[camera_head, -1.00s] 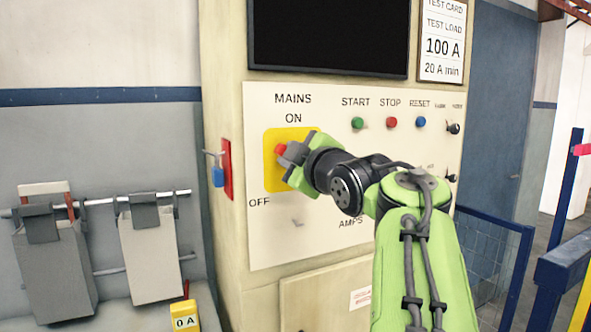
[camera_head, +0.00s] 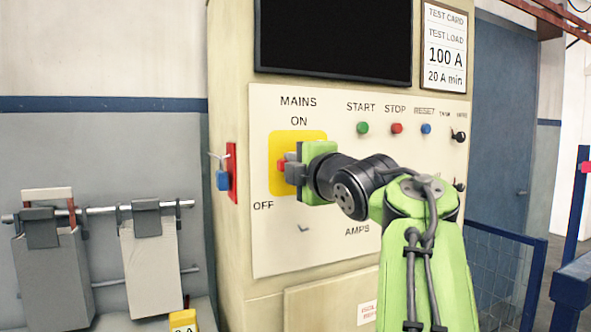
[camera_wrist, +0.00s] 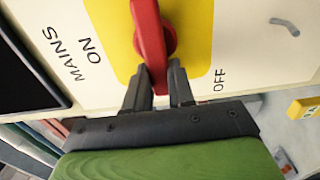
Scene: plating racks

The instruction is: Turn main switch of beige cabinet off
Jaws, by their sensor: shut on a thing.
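The beige cabinet (camera_head: 232,290) carries a panel with the main switch, a red handle (camera_wrist: 150,35) on a yellow plate (camera_head: 312,136). The plate also shows in the wrist view (camera_wrist: 197,40). The labels MAINS and ON are above the plate; OFF is at its lower left. My gripper (camera_wrist: 162,84) is shut on the handle, one dark finger on each side of its end. The handle lies about level across the panel, its gripped end toward the left. In the head view my gripper (camera_head: 289,170) hides most of the handle; a bit of red shows beside the fingers.
Green (camera_head: 363,128), red (camera_head: 397,128) and blue (camera_head: 426,129) buttons sit right of the switch. A blue padlock (camera_head: 222,180) hangs on a red plate at the cabinet's left side.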

